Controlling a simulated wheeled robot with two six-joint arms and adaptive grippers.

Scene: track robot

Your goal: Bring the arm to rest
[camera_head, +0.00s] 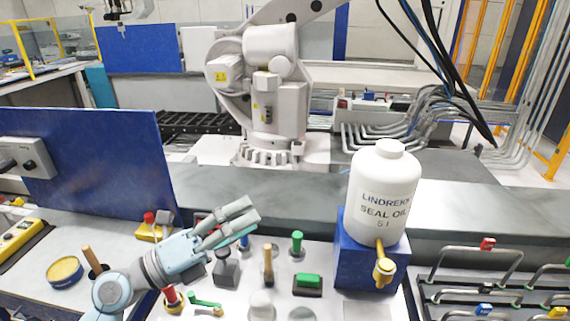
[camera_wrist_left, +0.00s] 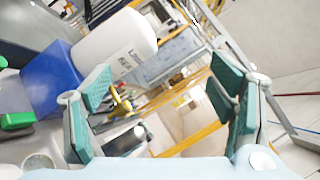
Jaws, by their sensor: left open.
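My left gripper (camera_head: 243,222) reaches in from the lower left in the head view, above the workbench. Its fingers point to the right and are apart. In the left wrist view, its two teal-padded fingers (camera_wrist_left: 165,112) are spread wide with nothing between them touching the pads. My left arm (camera_head: 120,288) is bent low over the bench. My right gripper is in neither view.
A white seal oil bottle (camera_head: 383,190) stands on a blue block (camera_head: 352,262) with a brass tap (camera_head: 384,268). Green-topped (camera_head: 308,282) and other small fittings stand under and beside the gripper. A rack with handles (camera_head: 480,275) is at right; a blue panel (camera_head: 90,160) rises at left.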

